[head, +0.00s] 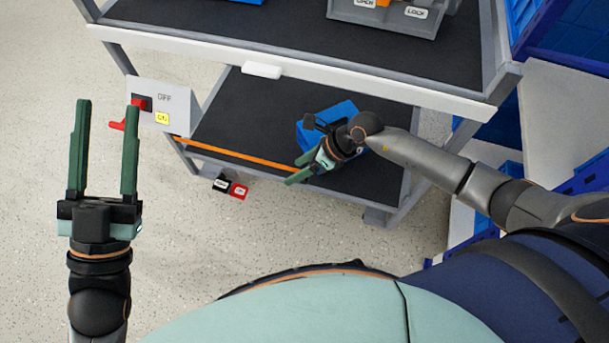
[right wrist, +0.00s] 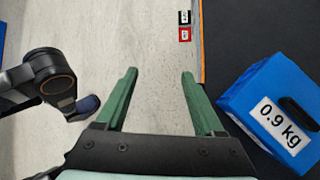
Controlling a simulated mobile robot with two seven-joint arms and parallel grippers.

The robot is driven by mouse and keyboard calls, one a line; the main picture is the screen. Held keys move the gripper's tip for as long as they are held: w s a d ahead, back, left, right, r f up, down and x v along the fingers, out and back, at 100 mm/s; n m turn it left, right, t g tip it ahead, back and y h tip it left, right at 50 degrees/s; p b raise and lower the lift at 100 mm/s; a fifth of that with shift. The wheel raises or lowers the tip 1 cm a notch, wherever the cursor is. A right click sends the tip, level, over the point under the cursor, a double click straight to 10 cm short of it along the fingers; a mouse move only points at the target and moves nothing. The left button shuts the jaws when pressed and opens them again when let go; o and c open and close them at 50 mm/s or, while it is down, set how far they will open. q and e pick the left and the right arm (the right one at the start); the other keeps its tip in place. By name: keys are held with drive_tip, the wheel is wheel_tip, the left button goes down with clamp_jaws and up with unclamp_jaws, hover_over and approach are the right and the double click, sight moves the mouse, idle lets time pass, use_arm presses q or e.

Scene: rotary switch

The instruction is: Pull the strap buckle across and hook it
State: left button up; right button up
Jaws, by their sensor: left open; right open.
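No strap buckle or hook can be made out for certain. A thin orange strip (head: 235,154) runs along the front edge of the cart's lower shelf; I cannot tell whether it is a strap. A white panel (head: 178,98) marked OFF and ON with a red handle (head: 117,125) is at the cart's left side, partly behind my left gripper. My left gripper (head: 107,105) is open and empty, fingers pointing up the picture. My right gripper (head: 298,153) is by the lower shelf; in the right wrist view (right wrist: 158,74) it is open with nothing between its fingers.
A blue box (head: 338,112) sits on the lower shelf; the right wrist view shows its 0.9 kg label (right wrist: 280,127). A grey unit (head: 405,18) is on the upper shelf. Black and red blocks (head: 230,187) lie by the cart. Left floor is clear.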

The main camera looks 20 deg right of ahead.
drive_tip(key=w+d+f+n+h, duration=0.2)
drive_tip(key=d+h, duration=0.1)
drive_tip(key=d, duration=0.4)
use_arm(q)
drive_tip(key=s+r+m+h+b, duration=0.2)
drive_tip(key=s+r+m+h, duration=0.2)
drive_tip(key=h, duration=0.1)
use_arm(e)
drive_tip(key=shift+h, duration=0.3)
drive_tip(key=b+x, duration=0.4)
drive_tip(key=x, duration=0.8)
drive_tip(key=shift+w+a+f, duration=0.15)
drive_tip(key=shift+a+f, duration=0.1)
use_arm(q)
drive_tip(key=shift+n+y, duration=0.3)
drive_tip(key=shift+n, duration=0.3)
drive_tip(key=f, duration=0.2)
drive_tip(key=d+f, duration=0.1)
drive_tip(key=f, duration=0.1)
drive_tip(key=shift+w+f, duration=0.2)
drive_tip(key=shift+f, duration=0.05)
use_arm(e)
drive_tip(key=shift+c, duration=0.2)
clamp_jaws()
